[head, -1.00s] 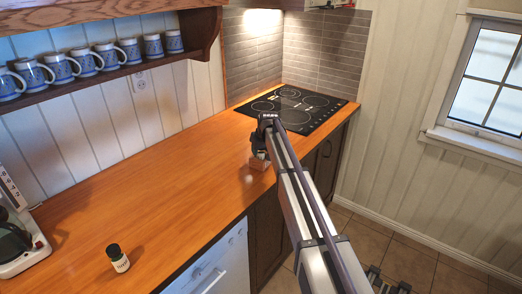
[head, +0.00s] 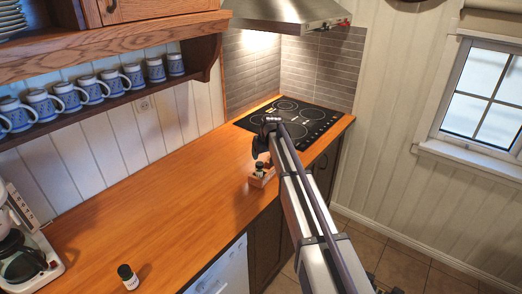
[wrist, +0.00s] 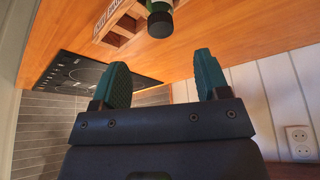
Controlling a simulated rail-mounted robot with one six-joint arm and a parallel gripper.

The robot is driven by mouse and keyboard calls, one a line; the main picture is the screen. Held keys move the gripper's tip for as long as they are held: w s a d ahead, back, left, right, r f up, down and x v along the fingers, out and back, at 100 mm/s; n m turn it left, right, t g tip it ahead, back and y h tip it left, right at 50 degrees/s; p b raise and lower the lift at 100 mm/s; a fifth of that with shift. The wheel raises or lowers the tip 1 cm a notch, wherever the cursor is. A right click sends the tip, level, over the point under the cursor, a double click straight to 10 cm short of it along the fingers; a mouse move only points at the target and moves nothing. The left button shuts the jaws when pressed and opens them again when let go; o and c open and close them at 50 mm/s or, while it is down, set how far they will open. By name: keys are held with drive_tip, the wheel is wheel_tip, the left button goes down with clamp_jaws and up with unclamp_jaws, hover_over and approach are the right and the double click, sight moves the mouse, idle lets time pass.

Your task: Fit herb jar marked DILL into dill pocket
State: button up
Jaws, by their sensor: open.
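A small wooden rack (head: 260,182) stands on the counter near the cooktop. A dark-capped jar (head: 259,167) is at the rack, below my gripper (head: 257,153). In the wrist view the rack (wrist: 104,30) shows lettering on its side, and the jar (wrist: 160,20) stands up out of it, apart from my fingertips. My gripper (wrist: 160,62) is open, with nothing between its two green fingers. A second dark-capped jar (head: 128,277) with a pale label stands at the front left of the counter. I cannot read either jar's label or how deep the rack jar sits.
The cooktop (head: 292,119) lies behind the rack. A coffee maker (head: 24,262) stands at the far left. Blue mugs (head: 108,84) line a shelf above the counter. The counter (head: 165,205) between the rack and the front jar is clear.

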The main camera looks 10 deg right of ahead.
drive_tip(key=s+m+g+h, duration=0.1)
drive_tip(key=s+m+g, duration=0.25)
drive_tip(key=s, duration=3.95)
drive_tip(key=shift+n+g, duration=0.35)
drive_tip(key=shift+g, duration=0.1)
drive_tip(key=f+b, duration=0.3)
drive_tip(key=a+f+b, duration=0.1)
drive_tip(key=shift+w+f+b, duration=0.3)
drive_tip(key=shift+w+f, duration=0.05)
drive_tip(key=shift+f, duration=0.05)
